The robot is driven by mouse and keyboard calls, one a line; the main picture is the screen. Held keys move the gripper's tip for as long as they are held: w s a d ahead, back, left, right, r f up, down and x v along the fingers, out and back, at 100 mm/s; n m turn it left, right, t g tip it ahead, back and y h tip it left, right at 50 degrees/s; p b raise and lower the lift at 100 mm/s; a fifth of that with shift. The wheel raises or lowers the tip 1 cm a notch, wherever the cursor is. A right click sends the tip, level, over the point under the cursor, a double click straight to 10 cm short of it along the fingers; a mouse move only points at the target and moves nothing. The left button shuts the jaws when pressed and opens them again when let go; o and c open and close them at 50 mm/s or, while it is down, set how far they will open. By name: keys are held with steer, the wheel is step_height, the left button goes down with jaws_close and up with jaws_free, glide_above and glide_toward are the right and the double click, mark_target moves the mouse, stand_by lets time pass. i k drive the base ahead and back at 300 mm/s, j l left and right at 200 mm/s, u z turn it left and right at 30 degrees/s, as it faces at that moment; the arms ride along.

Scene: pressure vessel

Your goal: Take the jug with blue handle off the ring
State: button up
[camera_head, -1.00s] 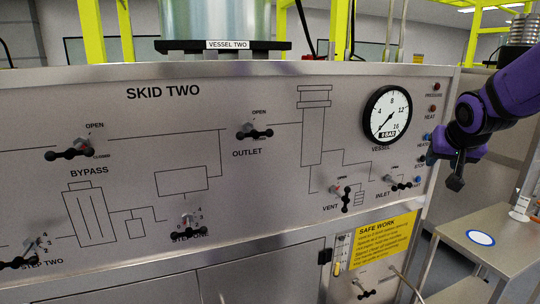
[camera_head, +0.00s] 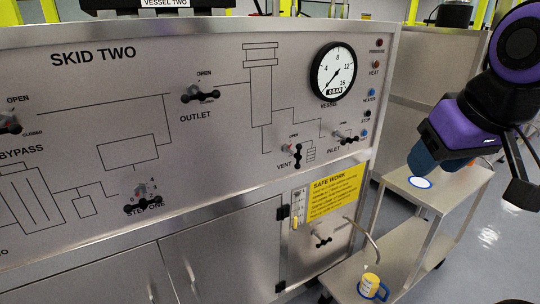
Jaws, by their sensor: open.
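A small yellow jug (camera_head: 370,285) with a blue handle stands low down, on the bottom shelf of the metal cart. Blue shows around its base and right side; I cannot tell clearly how much is handle and how much is ring. A flat blue ring (camera_head: 420,182) with a white middle lies on the cart's upper shelf, with nothing on it. My gripper (camera_head: 521,188) is at the right edge, above and right of the jug and well apart from it. It is open, partly cut off and partly hidden by my purple arm, and I see nothing in it.
A bent outlet pipe (camera_head: 365,230) sticks out from the skid panel above the jug. The cart (camera_head: 455,200) has shelf edges and legs near the jug. The skid panel (camera_head: 230,150) with its valves fills the left. Open floor (camera_head: 490,245) lies right of the cart.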

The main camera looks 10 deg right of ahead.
mark_target(372, 278)
steer(key=k+j, duration=0.15)
steer(key=i, duration=0.45)
steer(key=z, duration=0.4)
steer(key=i+z, duration=0.15)
steer(key=z, duration=0.65)
steer(key=i+z, duration=0.25)
steer(key=z, duration=0.2)
steer(key=i, duration=0.3)
